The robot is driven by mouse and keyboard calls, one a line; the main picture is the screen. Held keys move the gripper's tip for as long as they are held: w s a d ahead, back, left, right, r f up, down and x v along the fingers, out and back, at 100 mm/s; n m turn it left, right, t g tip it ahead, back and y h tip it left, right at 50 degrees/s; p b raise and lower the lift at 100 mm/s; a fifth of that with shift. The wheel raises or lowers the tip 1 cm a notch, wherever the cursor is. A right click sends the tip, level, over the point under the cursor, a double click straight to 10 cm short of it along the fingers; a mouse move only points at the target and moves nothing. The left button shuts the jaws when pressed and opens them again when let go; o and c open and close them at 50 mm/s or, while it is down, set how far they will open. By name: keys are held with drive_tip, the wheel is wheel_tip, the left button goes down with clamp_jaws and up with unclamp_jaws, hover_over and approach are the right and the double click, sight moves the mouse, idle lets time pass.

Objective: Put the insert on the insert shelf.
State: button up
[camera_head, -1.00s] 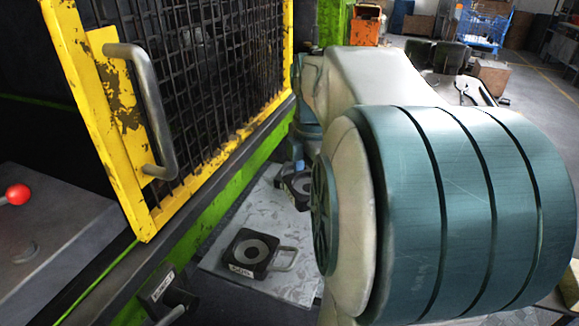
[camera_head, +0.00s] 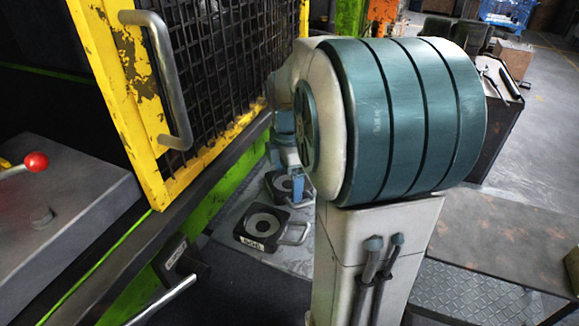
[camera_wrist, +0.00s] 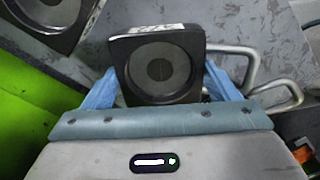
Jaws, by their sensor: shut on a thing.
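My gripper (camera_wrist: 161,76) is shut on a dark square insert (camera_wrist: 128,58) with a round ring face, a pale label and a metal handle (camera_wrist: 245,78) on the right. The blue fingers lie on either side of its body. In the head view this insert (camera_head: 277,184) shows partly behind my arm, over the far part of the grey insert shelf (camera_head: 284,263). I cannot tell whether it touches the shelf. A second labelled insert (camera_head: 262,225) with a handle lies flat on the shelf, nearer the camera. It also shows at the top left of the wrist view (camera_wrist: 52,12).
The yellow mesh press guard (camera_head: 160,188) with its handle (camera_head: 168,75) stands left of the shelf, above a green frame (camera_head: 145,272). A metal lever (camera_head: 165,300) sticks out at the lower left. A dark cabinet (camera_head: 500,115) and a metal table (camera_head: 510,235) stand right.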

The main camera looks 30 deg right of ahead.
sight(288, 184)
idle(0.3)
drive_tip(key=o, duration=2)
drive_tip(key=shift+f, duration=0.15)
drive_tip(key=shift+c, duration=0.2)
wheel_tip(288, 184, up, 12)
drive_tip(key=p, duration=0.1)
drive_tip(key=shift+r, duration=0.2)
